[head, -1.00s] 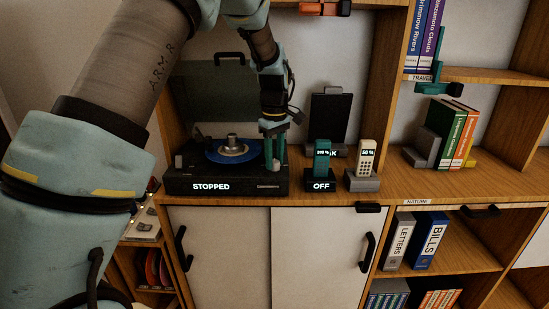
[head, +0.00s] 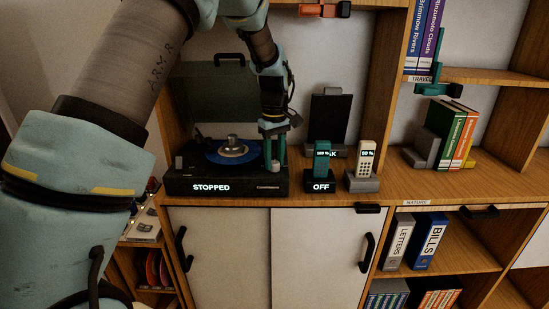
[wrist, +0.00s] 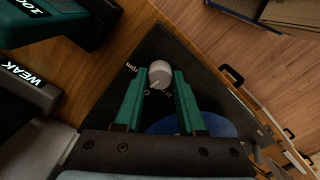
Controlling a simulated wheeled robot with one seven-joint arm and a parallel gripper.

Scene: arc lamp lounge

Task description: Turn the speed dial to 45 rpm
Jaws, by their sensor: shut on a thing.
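The turntable (head: 228,187) stands on the shelf with its lid up, and its front reads STOPPED. A blue record (head: 228,152) lies on it and also shows in the wrist view (wrist: 215,125). The speed dial (wrist: 158,73) is a pale round knob near the turntable's corner, with "rpm" printed beside it. Its setting is too small to read surely. My gripper (head: 273,150) is over the deck's right side. In the wrist view its two teal fingers (wrist: 160,78) are shut on the dial, one on each side.
A teal handset reading OFF (head: 321,172) and a pale handset (head: 364,165) stand in bases close right of the turntable. A dark panel (head: 330,118) stands behind them. The shelf further right is bare up to the green books (head: 447,128).

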